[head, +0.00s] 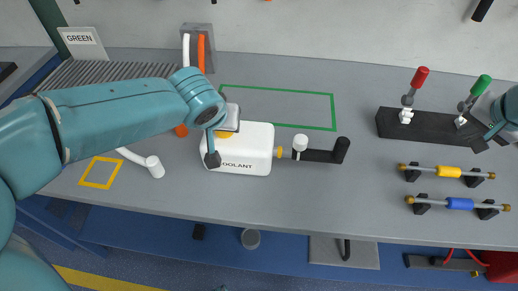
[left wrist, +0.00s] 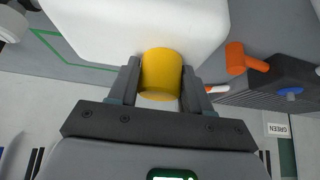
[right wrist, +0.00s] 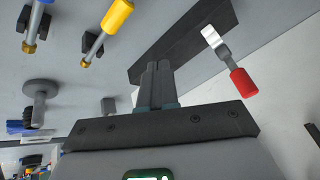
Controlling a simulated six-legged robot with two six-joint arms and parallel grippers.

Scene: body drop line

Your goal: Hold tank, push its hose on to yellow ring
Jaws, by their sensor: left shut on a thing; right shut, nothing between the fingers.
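The white tank (head: 256,140) marked COOLANT stands on the grey bench. My left gripper (left wrist: 160,75) is shut on a yellow cylinder (left wrist: 161,76) at the tank, seen in the left wrist view. A yellow ring (head: 279,152) sticks out of the tank's right side. A black hose piece (head: 318,155) with an upright right end lies just right of the ring; I cannot tell if they touch. My right gripper (right wrist: 157,68) is shut and empty at the right, by the dark block.
The dark block (head: 425,124) carries a red-handled (head: 419,77) and a green-handled lever (head: 480,86). Yellow (head: 449,171) and blue (head: 460,203) tube pieces rest on stands in front. A green outline (head: 333,110) lies behind the tank, a yellow outline (head: 83,180) at left.

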